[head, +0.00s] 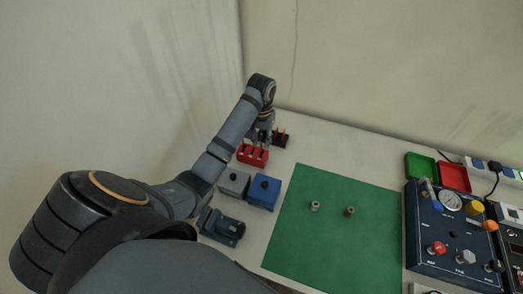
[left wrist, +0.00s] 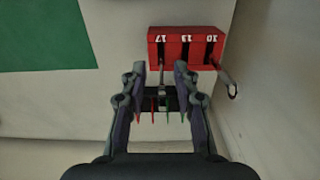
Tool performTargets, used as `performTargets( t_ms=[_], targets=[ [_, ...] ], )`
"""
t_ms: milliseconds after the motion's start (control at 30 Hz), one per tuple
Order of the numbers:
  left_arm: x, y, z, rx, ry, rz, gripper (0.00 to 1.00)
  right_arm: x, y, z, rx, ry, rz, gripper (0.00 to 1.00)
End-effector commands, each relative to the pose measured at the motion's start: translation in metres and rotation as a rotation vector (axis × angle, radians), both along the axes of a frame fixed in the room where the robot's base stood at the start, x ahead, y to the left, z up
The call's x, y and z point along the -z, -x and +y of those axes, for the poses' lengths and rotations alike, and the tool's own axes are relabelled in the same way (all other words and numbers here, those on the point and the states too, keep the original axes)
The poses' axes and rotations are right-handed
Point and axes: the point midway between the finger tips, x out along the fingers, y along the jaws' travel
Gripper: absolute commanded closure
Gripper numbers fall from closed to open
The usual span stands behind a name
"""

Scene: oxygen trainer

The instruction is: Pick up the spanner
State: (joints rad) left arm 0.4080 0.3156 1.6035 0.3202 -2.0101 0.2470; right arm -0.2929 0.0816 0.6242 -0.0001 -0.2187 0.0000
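My left gripper (head: 263,134) is over the back left of the table, close to a red rack (head: 247,157). In the left wrist view the gripper (left wrist: 161,70) is open, its two fingers apart. The red rack (left wrist: 157,46) has slots marked 17, 13 and 10 and lies just beyond the fingertips. A grey spanner (left wrist: 227,78) sticks out from the slot marked 10, its ringed end right of the gripper. A thin grey shaft (left wrist: 162,74) shows below the slot marked 17, between the fingertips; I cannot tell whether they touch it. My right gripper is not in view.
A black rack (head: 283,142) with red-tipped tools stands beside the red rack. Grey (head: 233,184) and blue (head: 263,193) boxes stand nearer. A green mat (head: 340,235) carries two small fittings (head: 314,206) (head: 349,211). A gauge panel (head: 440,230) and green and red trays (head: 454,177) are at right.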

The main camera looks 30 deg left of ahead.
Motion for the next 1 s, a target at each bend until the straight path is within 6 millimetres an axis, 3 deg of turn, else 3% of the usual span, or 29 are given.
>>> performTargets(
  t_ms=[167, 400, 633, 867, 1000],
  targets=[
    [0.022, -0.003, 0.002, 0.0, 0.0, -0.001, 0.7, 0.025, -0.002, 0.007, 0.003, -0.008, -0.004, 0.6],
    [0.047, -0.005, 0.003, 0.0, 0.001, 0.002, 0.7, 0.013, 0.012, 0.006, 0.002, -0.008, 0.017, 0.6],
    [0.05, -0.006, 0.003, 0.0, 0.0, -0.001, 0.7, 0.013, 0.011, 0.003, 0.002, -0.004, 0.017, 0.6],
    [0.05, -0.006, 0.003, 0.0, 0.0, 0.0, 1.0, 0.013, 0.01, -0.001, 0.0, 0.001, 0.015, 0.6],
    [0.05, -0.005, 0.003, 0.0, 0.0, 0.0, 1.0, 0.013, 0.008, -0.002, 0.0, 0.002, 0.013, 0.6]
  ],
)
